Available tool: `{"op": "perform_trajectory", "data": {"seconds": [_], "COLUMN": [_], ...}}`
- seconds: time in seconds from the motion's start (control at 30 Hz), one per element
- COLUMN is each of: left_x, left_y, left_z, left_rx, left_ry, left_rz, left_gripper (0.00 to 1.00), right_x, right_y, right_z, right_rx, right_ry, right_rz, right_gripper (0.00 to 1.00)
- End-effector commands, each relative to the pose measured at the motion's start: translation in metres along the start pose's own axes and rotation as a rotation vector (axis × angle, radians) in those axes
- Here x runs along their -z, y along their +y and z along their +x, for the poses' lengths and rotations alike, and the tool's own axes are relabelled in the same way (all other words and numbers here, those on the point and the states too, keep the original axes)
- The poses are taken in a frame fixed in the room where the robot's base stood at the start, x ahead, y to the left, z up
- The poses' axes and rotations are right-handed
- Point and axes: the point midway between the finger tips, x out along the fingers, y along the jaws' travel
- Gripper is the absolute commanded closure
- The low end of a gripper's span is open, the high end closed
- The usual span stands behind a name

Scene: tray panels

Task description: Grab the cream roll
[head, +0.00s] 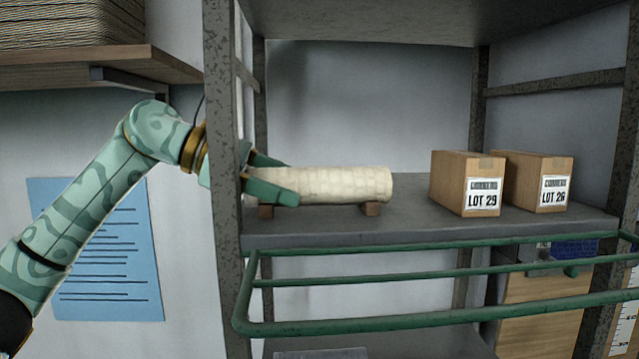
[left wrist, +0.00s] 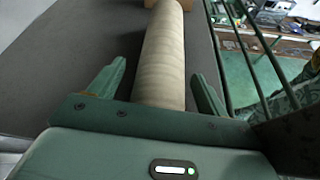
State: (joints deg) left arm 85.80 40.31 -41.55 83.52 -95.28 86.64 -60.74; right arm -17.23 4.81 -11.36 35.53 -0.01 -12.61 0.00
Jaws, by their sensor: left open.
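The cream roll (head: 345,184) lies lengthwise on small wooden blocks on the grey shelf in the head view. My left gripper (head: 285,181) is at its left end, with one finger on the near side and one on the far side. In the left wrist view the roll (left wrist: 162,60) runs away from me between the two fingers of my left gripper (left wrist: 160,88). The fingers are open, with a gap visible beside the roll on each side. The roll's near end is hidden behind the gripper body. My right gripper is not in view.
Two cardboard boxes, LOT 29 (head: 466,184) and LOT 26 (head: 540,182), stand to the right on the shelf (head: 410,222). A grey post (head: 224,130) stands close beside my left wrist. A green rail (head: 400,322) runs below the shelf front.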

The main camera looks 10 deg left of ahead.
Motion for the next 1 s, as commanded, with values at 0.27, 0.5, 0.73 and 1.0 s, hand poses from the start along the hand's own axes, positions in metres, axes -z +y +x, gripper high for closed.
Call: {"op": "perform_trajectory", "data": {"seconds": [0.27, 0.5, 0.73, 1.0], "left_x": [0.000, 0.000, -0.006, -0.029], "left_y": [0.000, 0.000, 0.001, 0.007], "left_z": [-0.001, -0.001, -0.003, -0.022], "left_rx": [0.000, -0.001, -0.001, -0.005], "left_ry": [0.000, -0.001, -0.001, -0.001], "left_rz": [0.000, 0.001, 0.003, 0.001], "left_gripper": [0.65, 0.85, 0.85, 0.85], "right_x": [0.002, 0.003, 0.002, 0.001], "right_y": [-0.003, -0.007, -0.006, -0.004], "right_z": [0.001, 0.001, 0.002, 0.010], "right_rx": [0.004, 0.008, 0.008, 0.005], "right_ry": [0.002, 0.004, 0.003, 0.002], "right_rz": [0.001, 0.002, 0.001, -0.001], "right_gripper": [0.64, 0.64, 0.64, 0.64]}}
